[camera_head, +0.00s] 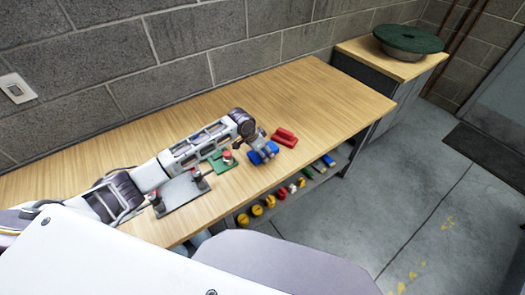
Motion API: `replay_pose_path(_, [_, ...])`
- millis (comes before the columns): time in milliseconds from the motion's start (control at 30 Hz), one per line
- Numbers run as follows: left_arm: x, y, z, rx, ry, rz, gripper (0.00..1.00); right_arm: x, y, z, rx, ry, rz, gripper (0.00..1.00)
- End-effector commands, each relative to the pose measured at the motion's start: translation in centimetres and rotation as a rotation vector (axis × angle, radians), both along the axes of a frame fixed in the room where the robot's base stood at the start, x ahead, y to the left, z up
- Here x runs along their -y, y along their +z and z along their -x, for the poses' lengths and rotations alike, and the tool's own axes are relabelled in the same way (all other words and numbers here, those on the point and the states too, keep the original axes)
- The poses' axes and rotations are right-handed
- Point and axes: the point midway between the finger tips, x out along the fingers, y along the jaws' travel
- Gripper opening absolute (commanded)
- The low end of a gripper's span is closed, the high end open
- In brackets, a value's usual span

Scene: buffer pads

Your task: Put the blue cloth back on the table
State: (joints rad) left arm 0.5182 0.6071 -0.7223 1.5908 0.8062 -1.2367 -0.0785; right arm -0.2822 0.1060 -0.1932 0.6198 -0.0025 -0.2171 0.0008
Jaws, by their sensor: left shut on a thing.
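The blue cloth (263,153) is a small blue piece near the front edge of the wooden table (320,92). My left arm reaches in from the left over the table, and my left gripper (257,143) is shut on the blue cloth. The gripper hides part of the cloth. I cannot tell whether the cloth touches the tabletop or is held just above it. My right gripper is not in view.
A red folded piece (285,138) lies just right of the blue cloth. A green piece (222,163) and a grey plate (180,192) are to the left. Several coloured items sit on a lower shelf (318,178). The table's back right is clear.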

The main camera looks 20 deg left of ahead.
Motion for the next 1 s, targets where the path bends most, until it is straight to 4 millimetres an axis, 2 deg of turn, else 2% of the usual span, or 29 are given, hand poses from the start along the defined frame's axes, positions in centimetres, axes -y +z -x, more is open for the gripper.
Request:
replay_pose_path(67, [0.0, -0.2, 0.0, -0.001, 0.000, -0.001, 0.35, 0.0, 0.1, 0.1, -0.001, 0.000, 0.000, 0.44])
replay_pose_path(100, [0.0, -0.1, 0.0, -0.001, 0.000, -0.001, 0.63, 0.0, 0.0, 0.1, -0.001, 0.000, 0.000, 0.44])
replay_pose_path(233, [0.0, -0.1, 0.0, -0.001, 0.000, -0.001, 0.79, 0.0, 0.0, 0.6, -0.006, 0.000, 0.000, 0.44])
replay_pose_path(533, [0.0, -0.1, 0.0, 0.000, 0.000, 0.000, 0.79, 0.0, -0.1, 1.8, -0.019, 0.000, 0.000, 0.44])
replay_pose_path(767, [-0.1, 0.4, 0.1, 0.000, -0.001, 0.000, 0.79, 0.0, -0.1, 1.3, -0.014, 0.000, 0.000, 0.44])
replay_pose_path(1000, [-0.6, 2.3, 0.7, 0.002, 0.000, -0.001, 0.79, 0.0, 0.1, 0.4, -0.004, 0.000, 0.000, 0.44])
